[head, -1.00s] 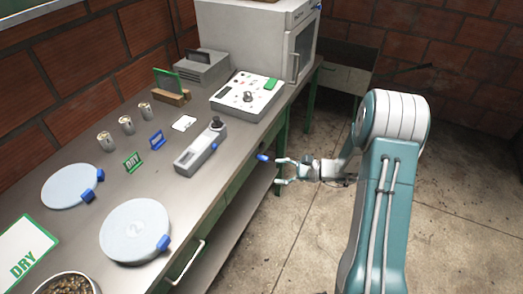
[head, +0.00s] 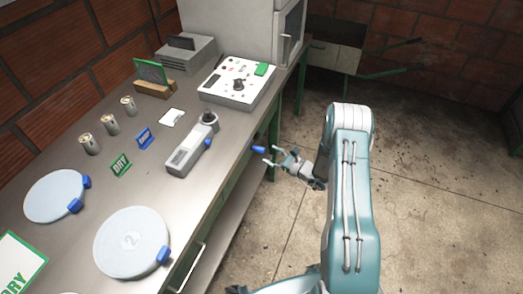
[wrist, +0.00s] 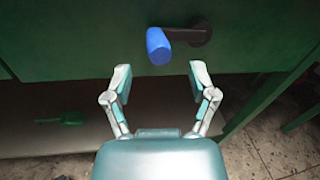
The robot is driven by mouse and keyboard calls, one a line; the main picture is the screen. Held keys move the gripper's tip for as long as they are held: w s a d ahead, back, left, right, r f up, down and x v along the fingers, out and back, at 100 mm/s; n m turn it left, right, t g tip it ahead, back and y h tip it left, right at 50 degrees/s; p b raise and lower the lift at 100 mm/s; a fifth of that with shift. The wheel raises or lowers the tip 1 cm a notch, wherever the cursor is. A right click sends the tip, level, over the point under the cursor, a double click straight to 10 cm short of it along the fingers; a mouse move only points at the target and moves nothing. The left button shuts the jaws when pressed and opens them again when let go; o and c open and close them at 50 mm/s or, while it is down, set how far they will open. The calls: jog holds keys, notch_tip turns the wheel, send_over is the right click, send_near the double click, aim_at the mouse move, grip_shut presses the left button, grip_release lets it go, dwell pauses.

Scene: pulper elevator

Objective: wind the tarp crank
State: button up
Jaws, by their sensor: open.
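The crank's blue handle (wrist: 158,45) sticks out from the green front of the bench on a dark crank arm (wrist: 190,33). In the head view the blue handle (head: 258,149) shows at the bench's right edge, and its arm is hidden. My gripper (wrist: 160,72) is open and empty. In the wrist view the handle stands just beyond the fingertips, level with the gap between them. In the head view my gripper (head: 270,155) is close to the handle's right end. The fingers are not around the handle; I cannot tell whether they touch it.
A lower shelf (wrist: 40,140) lies under the crank. Concrete floor right of the bench is clear.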

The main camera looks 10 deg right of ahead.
aim_at(261, 150)
jog(key=x, duration=0.4)
jog(key=shift+a, duration=0.25)
jog(key=shift+d, duration=0.1)
grip_shut()
jog(key=shift+r, duration=0.15)
